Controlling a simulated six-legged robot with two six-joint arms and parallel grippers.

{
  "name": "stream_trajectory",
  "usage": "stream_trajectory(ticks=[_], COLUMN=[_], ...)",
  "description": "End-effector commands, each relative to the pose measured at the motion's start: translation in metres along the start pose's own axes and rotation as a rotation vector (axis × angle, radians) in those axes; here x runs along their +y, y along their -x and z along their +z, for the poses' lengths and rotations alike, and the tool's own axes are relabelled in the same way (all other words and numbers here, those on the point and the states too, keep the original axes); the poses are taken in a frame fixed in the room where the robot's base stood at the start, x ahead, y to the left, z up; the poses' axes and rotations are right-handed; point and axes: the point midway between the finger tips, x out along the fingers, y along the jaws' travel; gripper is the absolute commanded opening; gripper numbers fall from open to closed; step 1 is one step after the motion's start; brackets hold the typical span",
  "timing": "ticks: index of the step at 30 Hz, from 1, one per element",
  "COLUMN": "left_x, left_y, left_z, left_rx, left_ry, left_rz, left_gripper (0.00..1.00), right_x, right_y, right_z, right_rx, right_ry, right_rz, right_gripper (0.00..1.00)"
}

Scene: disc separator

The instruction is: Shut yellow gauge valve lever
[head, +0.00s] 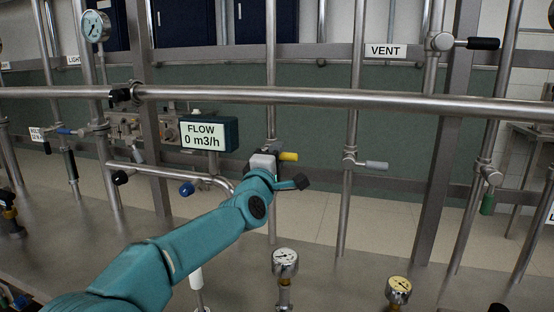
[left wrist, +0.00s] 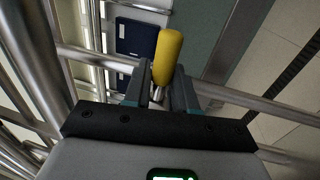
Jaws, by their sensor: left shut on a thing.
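The yellow gauge valve lever (head: 289,157) sticks out to the right from a vertical pipe in the middle of the head view. In the left wrist view its yellow handle (left wrist: 168,56) stands up between the fingers. My left gripper (left wrist: 158,92) is shut on the lever near the base of the yellow grip. In the head view my left gripper (head: 268,156) is at the pipe, and my wrist hides the valve body. My right gripper is not in view.
A horizontal steel pipe (head: 330,98) runs across above the lever. A flow display (head: 208,134) reading 0 m3/h is to the left. A grey-handled valve (head: 376,165) is on the pipe to the right. Gauges (head: 285,263) and (head: 398,290) stand in front, low down.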

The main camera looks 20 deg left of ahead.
Motion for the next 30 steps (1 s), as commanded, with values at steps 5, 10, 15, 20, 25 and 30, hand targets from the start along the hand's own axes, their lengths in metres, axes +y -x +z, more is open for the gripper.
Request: stream_trajectory(ticks=[5,10,15,20,25,30], left_x=[0.002,0.003,0.003,0.002,0.001,0.0], left_y=[0.0,0.0,0.0,0.0,0.002,0.02], left_z=[-0.001,-0.001,-0.001,-0.001,0.0,0.0], left_rx=[0.004,0.004,0.005,0.003,0.002,0.002], left_ry=[0.012,0.013,0.013,0.011,0.01,0.01], left_rz=[0.004,0.005,0.005,0.003,0.002,0.003], left_gripper=[0.0,0.0,0.44,0.44,0.44,0.44], right_x=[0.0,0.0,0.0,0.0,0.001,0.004], right_y=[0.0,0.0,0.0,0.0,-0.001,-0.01], right_z=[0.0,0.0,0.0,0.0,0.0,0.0], right_rx=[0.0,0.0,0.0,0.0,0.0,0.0], right_ry=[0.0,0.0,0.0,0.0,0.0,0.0], right_rz=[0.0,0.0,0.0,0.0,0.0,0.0], right_gripper=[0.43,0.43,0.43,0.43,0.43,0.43])
